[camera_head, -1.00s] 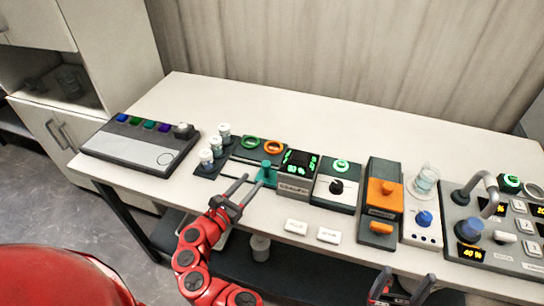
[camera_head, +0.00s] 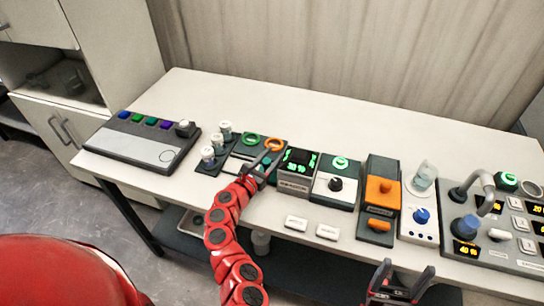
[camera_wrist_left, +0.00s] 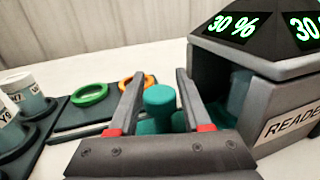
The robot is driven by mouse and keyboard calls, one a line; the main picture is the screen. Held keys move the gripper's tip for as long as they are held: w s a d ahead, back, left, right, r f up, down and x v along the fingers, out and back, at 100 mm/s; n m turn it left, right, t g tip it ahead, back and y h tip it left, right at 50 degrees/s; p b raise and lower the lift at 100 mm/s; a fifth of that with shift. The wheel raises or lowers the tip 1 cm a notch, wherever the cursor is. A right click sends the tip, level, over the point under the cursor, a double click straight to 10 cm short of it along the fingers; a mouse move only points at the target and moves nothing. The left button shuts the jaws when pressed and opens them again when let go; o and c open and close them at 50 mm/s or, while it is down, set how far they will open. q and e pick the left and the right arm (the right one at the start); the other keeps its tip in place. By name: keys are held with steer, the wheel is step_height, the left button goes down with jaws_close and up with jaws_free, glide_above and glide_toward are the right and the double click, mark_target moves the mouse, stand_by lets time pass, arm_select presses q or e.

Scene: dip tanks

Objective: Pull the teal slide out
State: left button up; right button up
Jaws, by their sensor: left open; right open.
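The teal slide shows in the left wrist view as an upright round knob (camera_wrist_left: 160,100) between my left gripper's fingers. More teal shows behind the right finger and in the opening of the reader's side. In the head view my arm mostly covers the slide; a small teal bit (camera_head: 266,160) shows. The grey reader (camera_head: 297,172) stands right of the slide; in the wrist view its display reads 30 %. My left gripper (camera_head: 262,163) is open around the knob, also in the wrist view (camera_wrist_left: 157,75); contact cannot be told. My right gripper (camera_head: 405,272) is open and empty at the table's front.
A green ring (camera_head: 252,139) and an orange ring (camera_head: 273,144) lie just behind the slide. Several labelled vials (camera_head: 208,156) stand to the left. A black knob box (camera_head: 336,188) and an orange-handled unit (camera_head: 381,195) stand right. White blocks (camera_head: 296,222) lie in front.

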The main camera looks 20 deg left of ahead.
arm_select(q)
steer(key=shift+c, duration=0.3)
jaws_close()
steer(key=shift+a, duration=0.15)
stand_by(0.9)
